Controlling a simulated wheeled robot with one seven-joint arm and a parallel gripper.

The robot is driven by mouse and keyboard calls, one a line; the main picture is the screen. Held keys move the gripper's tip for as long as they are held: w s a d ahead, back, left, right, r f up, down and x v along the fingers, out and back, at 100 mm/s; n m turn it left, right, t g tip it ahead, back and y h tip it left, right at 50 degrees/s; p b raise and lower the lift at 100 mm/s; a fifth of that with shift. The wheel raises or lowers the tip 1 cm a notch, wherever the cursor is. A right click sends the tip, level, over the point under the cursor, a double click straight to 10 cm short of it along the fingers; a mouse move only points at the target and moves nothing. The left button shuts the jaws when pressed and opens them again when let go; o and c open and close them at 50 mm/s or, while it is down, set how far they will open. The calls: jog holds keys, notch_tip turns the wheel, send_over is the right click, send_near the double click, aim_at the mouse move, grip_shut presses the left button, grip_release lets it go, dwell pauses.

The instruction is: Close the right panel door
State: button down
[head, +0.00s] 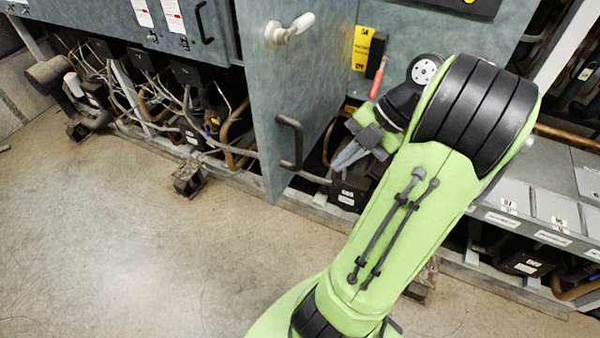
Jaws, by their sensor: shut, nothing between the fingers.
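The grey-blue panel door (300,95) hangs open in the upper middle of the head view, swung out from the rack. It has a dark bar handle (290,143) low on its face and a white knob latch (290,29) near its top. My gripper (337,165) is just right of the door's lower part, beside the handle. Its fingers are shut and empty. I cannot tell whether it touches the door. My green arm hides part of the rack behind it.
A second grey door (165,25) with a handle stands at the upper left. Cables and copper pipes (165,95) fill the open rack below. A small metal foot block (188,178) stands on the floor. The concrete floor (120,250) at left is clear.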

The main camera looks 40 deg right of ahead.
jog(key=w+a+f+b, duration=0.2)
jog(key=w+a+f, duration=0.2)
jog(key=w+f, duration=0.2)
jog(key=shift+w+a, duration=0.25)
jog(key=shift+a, duration=0.15)
